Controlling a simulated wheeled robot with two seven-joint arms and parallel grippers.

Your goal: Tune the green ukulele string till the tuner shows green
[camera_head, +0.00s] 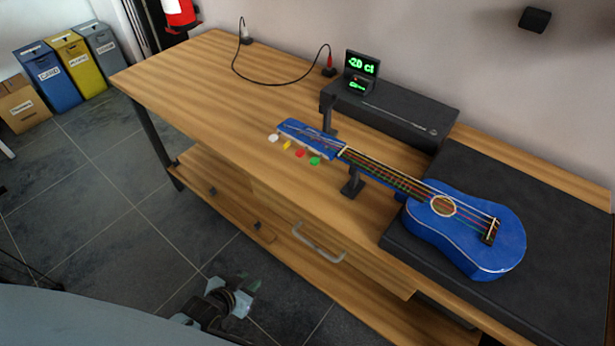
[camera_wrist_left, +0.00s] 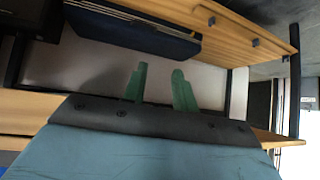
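A blue ukulele (camera_head: 464,238) lies with its body on a dark mat and its neck over a black stand (camera_head: 352,182). Its strings are coloured. Beside its headstock are white, yellow, red and green tuning pegs; the green peg (camera_head: 315,161) is nearest the neck. The tuner (camera_head: 361,68) stands on a black case behind, with green digits that look like -20 ct or -2.0 ct. My left gripper (camera_head: 238,292) is low in front of the table, far from the pegs. In the left wrist view its two green fingers (camera_wrist_left: 160,78) are apart and empty. My right gripper is out of view.
The wooden table (camera_head: 200,75) has free room at its left end. A cable (camera_head: 262,82) runs along the back. A drawer with a metal handle (camera_head: 318,243) and a lower shelf (camera_head: 215,195) are at the front. Bins (camera_head: 76,58) stand on the floor at far left.

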